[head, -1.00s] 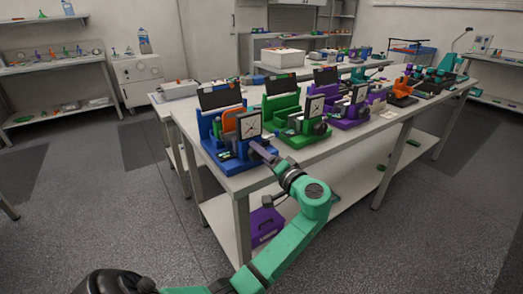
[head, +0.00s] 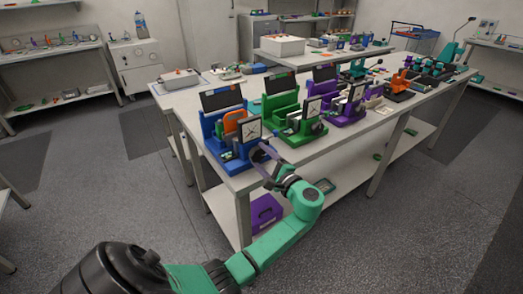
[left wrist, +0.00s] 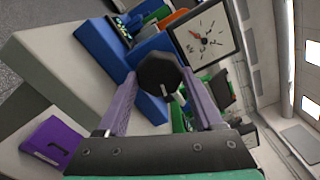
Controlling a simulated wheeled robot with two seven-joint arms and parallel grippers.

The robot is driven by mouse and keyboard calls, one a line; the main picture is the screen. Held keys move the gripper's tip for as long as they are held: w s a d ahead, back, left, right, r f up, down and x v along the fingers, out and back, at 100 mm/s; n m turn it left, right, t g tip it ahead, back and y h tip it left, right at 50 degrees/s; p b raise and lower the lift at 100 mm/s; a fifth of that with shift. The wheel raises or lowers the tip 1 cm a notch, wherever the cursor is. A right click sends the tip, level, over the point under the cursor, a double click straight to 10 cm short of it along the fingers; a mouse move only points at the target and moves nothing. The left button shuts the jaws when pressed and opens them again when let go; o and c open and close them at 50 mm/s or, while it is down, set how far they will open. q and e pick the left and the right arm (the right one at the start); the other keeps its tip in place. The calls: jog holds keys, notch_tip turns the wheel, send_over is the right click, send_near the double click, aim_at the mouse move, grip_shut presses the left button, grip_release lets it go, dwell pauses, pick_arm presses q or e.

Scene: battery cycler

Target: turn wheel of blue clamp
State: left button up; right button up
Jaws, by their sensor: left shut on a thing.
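The blue clamp (head: 212,150) stands at the near left corner of the long table, with an orange part and a square white dial (head: 249,132). Its dark, faceted wheel (left wrist: 160,73) shows in the left wrist view, in front of the blue body (left wrist: 95,45). The dial (left wrist: 209,38) is close beside it there. My left gripper (left wrist: 158,84) has its two purple fingers on either side of the wheel and is shut on it. In the head view the left gripper (head: 263,160) reaches the clamp's front; the wheel is hard to make out there. My right gripper is not in view.
A green clamp (head: 290,112) and purple clamps stand to the right of the blue one on the table (head: 300,160). A purple box (head: 265,214) sits on the lower shelf. The floor in front of the table is clear.

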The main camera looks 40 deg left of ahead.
pick_arm(q)
jog(key=m+p, duration=0.3)
jog(key=shift+r+m, duration=0.15)
jog(key=shift+m, duration=0.25)
jog(key=m+p, duration=0.3)
jog(key=shift+s+m, duration=0.15)
jog(key=shift+m, duration=0.15)
jog(key=m+p, duration=0.2)
jog(key=m, duration=0.1)
jog(key=shift+p, duration=0.35)
jog(key=shift+s+f+m+p, duration=0.15)
jog(key=shift+m+p, duration=0.25)
jog(key=shift+m, duration=0.3)
jog(key=shift+w+f+m+p, duration=0.15)
jog(key=shift+m+p, duration=0.2)
jog(key=shift+m, duration=0.35)
jog(key=shift+s+f, duration=0.1)
jog(key=o, duration=1.4)
jog(key=shift+c, duration=0.2)
